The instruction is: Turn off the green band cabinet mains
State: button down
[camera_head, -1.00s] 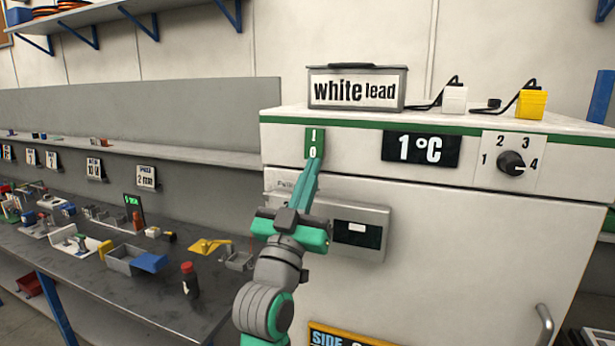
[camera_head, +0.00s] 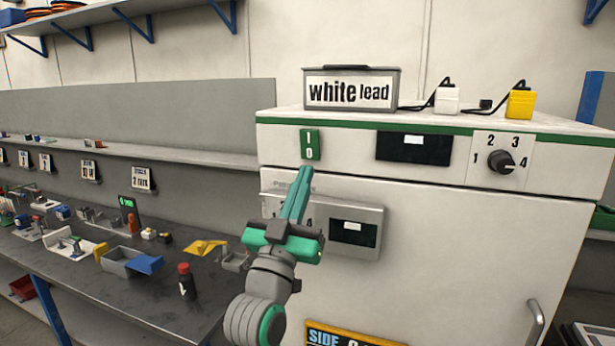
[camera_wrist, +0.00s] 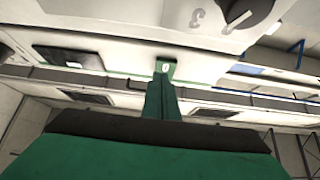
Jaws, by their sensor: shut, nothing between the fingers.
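The green band cabinet (camera_head: 400,225) is white with a green stripe along its top edge. Its green mains switch (camera_head: 310,144), marked I above O, sits at the upper left of the front and also shows in the wrist view (camera_wrist: 166,66). The cabinet display (camera_head: 414,148) is dark, with only a small pale patch. My gripper (camera_head: 305,170) is shut and empty, its tips just below the switch in the head view. In the wrist view the fingers hide part of the switch, and I cannot tell whether they touch it.
A second panel with a small display (camera_head: 354,232) lies below the switch, partly behind my gripper. A four-position dial (camera_head: 501,161) is at the right. A "white lead" box (camera_head: 351,90) and white and yellow plugs stand on top. A cluttered bench (camera_head: 130,285) is at left.

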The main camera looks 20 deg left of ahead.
jog(key=w+f+v, duration=0.1)
jog(key=f+v, duration=0.1)
jog(key=v, duration=0.8)
jog(key=shift+w, duration=0.2)
jog(key=s+d+f+n+g+y, duration=0.1)
jog(key=s+d+f+n+g, duration=0.15)
jog(key=f, duration=0.85)
jog(key=s+d+f+n+g+y, duration=0.1)
jog(key=s+d+f+y, duration=0.15)
jog(key=f, duration=0.85)
jog(key=s+d+f+n+g+y, duration=0.1)
jog(key=s+d+f+n+g, duration=0.2)
jog(key=f, duration=0.8)
jog(key=s+d+f+m+g+h, duration=0.1)
jog(key=s+d+f+m, duration=0.1)
jog(key=s, duration=0.7)
jog(key=s+d+f+m+g+h, duration=0.1)
jog(key=s+d+f, duration=0.4)
jog(key=s, duration=0.5)
jog(key=s+d+f+m+g+h, duration=0.1)
jog(key=s+d+f+m, duration=0.2)
jog(key=s+f, duration=0.4)
jog(key=s+d, duration=0.1)
jog(key=s, duration=0.2)
jog(key=shift+h, duration=0.35)
